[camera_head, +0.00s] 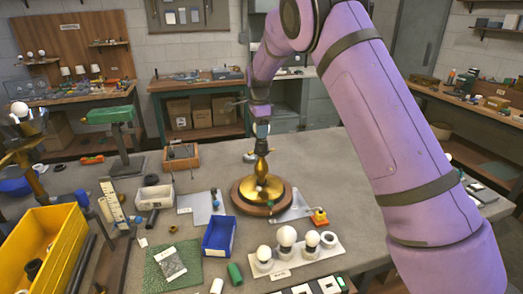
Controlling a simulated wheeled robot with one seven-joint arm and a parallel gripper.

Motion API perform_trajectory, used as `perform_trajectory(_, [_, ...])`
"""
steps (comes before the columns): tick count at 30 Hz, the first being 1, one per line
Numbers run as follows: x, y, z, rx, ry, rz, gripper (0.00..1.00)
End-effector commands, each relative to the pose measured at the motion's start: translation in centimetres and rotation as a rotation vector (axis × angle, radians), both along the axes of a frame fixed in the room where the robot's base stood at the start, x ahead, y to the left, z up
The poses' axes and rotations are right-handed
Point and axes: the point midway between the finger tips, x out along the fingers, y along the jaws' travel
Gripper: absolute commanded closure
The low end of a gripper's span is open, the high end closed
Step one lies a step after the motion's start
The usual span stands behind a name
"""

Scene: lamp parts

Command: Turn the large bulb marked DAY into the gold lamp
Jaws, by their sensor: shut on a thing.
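The gold lamp (262,184) stands on a round wooden base in the middle of the grey table, its stem upright. My gripper (262,132) is directly above the top of the lamp, pointing down. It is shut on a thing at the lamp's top. That thing is too small and covered to make out, so I cannot read a DAY mark or tell whether it is seated. A white holder (285,272) at the front carries several round white pieces, among them a large white bulb (287,236); its label is unreadable.
A blue bin (219,237) and a yellow crate (42,255) stand to the left. A grey triangular plate with a yellow-red block (319,217) lies right of the lamp. Table right of the lamp is mostly clear.

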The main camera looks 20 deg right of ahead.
Motion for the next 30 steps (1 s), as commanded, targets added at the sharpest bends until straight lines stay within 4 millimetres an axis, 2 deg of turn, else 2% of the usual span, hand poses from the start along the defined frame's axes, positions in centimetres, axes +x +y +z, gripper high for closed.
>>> perform_trajectory(4, [0.01,-0.02,-0.25,-0.002,0.005,-0.118,0.59])
perform_trajectory(17, [0.06,-0.02,-0.27,-0.002,0.005,-0.190,0.59])
perform_trajectory(30, [0.45,-0.18,-0.34,-0.002,0.004,-0.703,0.59])
